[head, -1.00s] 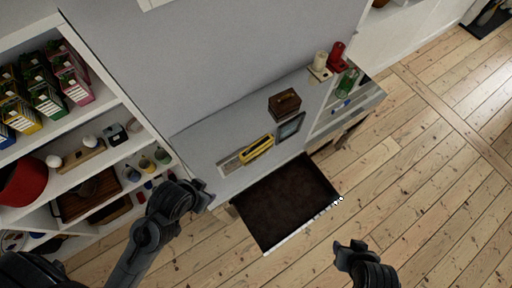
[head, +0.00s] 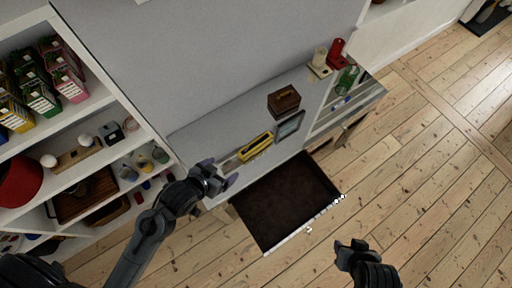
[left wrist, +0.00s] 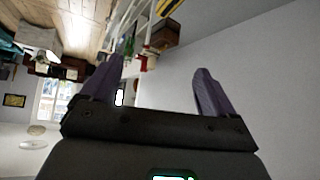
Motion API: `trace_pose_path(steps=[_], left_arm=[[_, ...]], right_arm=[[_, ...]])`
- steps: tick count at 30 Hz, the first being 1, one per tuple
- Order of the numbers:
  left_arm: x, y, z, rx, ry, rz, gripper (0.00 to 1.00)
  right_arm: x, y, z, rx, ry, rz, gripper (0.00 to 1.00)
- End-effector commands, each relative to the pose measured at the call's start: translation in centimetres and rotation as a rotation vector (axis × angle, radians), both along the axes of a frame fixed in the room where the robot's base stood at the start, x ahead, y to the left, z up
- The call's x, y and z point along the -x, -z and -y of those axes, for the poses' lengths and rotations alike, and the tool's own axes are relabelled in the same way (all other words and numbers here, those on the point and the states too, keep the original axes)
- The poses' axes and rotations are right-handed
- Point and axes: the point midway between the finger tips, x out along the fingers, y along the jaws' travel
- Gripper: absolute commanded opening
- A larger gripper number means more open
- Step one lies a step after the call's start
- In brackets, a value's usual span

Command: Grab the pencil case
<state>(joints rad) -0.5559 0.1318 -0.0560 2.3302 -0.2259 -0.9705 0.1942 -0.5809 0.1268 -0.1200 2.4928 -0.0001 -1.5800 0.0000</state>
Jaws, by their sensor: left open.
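A long yellow object (head: 256,146), which looks like the pencil case, lies on the grey ledge (head: 200,133) against the wall. Part of it also shows at the top edge of the left wrist view (left wrist: 168,6). My left gripper (head: 219,171) is open and empty, with its purple fingers apart, just left of the yellow object and not touching it. My right gripper (head: 352,250) is low over the floor, far from the ledge; its fingers are too dark to read.
A brown box (head: 284,101) and a dark framed tablet-like item (head: 290,126) sit right of the yellow object. Red (head: 337,48) and cream (head: 319,62) items stand farther right. A white shelf unit (head: 130,97) is on the left.

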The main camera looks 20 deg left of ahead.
Motion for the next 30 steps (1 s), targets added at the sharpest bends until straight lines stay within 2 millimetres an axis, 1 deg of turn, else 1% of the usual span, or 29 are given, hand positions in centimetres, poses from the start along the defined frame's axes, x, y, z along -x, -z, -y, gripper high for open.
trace_pose_path(steps=[1, 2, 3, 5, 6, 8, 9, 15, 18, 21, 24, 27, 30], left_arm=[[-1.3, 4.8, -0.1, 0.018, 0.018, 0.056, 0.88], [-2.0, 5.8, -0.1, 0.031, 0.029, 0.09, 0.88], [-2.8, 7.3, 0.0, 0.047, 0.045, 0.129, 0.88], [-3.9, 9.4, -0.1, 0.07, 0.065, 0.177, 0.88], [-4.5, 10.8, -0.1, 0.084, 0.078, 0.207, 0.88], [-5.3, 12.9, -0.3, 0.101, 0.095, 0.244, 0.88], [-5.9, 14.2, -0.5, 0.112, 0.105, 0.267, 0.88], [-8.2, 20.8, -1.9, 0.127, 0.139, 0.336, 0.88], [-9.1, 23.5, -2.9, 0.114, 0.137, 0.344, 0.88], [-9.9, 25.2, -3.7, 0.103, 0.13, 0.355, 0.88], [-10.6, 26.0, -4.0, 0.096, 0.127, 0.372, 0.88], [-11.0, 26.4, -4.1, 0.094, 0.128, 0.382, 0.88], [-11.5, 26.7, -4.0, 0.095, 0.128, 0.388, 0.88]], right_arm=[[0.0, 4.5, 0.0, 0.0, 0.0, -0.001, 0.43], [0.0, 5.8, 0.0, 0.001, 0.0, -0.005, 0.43], [0.1, 7.5, 0.0, 0.002, 0.0, -0.011, 0.43], [0.1, 10.0, 0.0, 0.002, 0.001, -0.018, 0.43], [0.2, 11.5, 0.0, 0.002, 0.001, -0.019, 0.43], [0.1, 13.6, 0.0, 0.001, 0.002, -0.018, 0.43], [0.1, 15.0, 0.0, 0.0, 0.003, -0.017, 0.43], [0.1, 21.7, -0.1, -0.006, 0.005, -0.014, 0.43], [0.1, 24.4, -0.2, -0.007, 0.007, -0.013, 0.43], [0.1, 26.6, -0.2, -0.009, 0.007, -0.013, 0.43], [0.1, 28.1, -0.2, -0.009, 0.007, -0.013, 0.43], [0.1, 28.9, -0.2, -0.009, 0.007, -0.012, 0.43], [0.1, 29.4, -0.2, -0.008, 0.007, -0.012, 0.43]])
